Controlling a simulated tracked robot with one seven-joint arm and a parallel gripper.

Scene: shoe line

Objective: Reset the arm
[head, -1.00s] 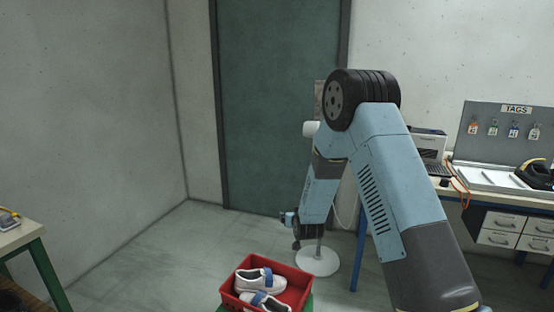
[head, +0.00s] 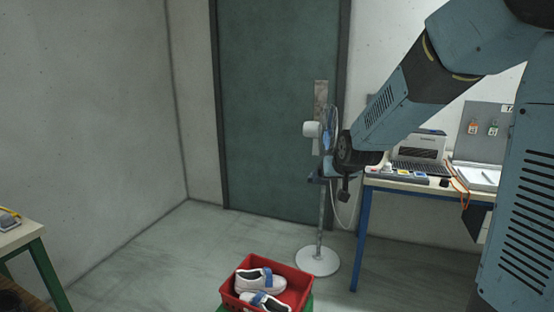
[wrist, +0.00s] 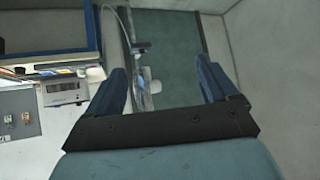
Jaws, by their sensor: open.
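My arm reaches in from the upper right of the head view, bent down and to the left. My gripper (head: 328,178) is at its end, in front of the standing fan, and looks small and dark there. The wrist view shows the gripper (wrist: 162,72) with its two blue fingers wide apart and nothing between them but the view of the fan and door beyond.
A red crate (head: 304,291) with white shoes (head: 257,281) stands low at the front. The fan (head: 318,262) stands before a green door (head: 270,100).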

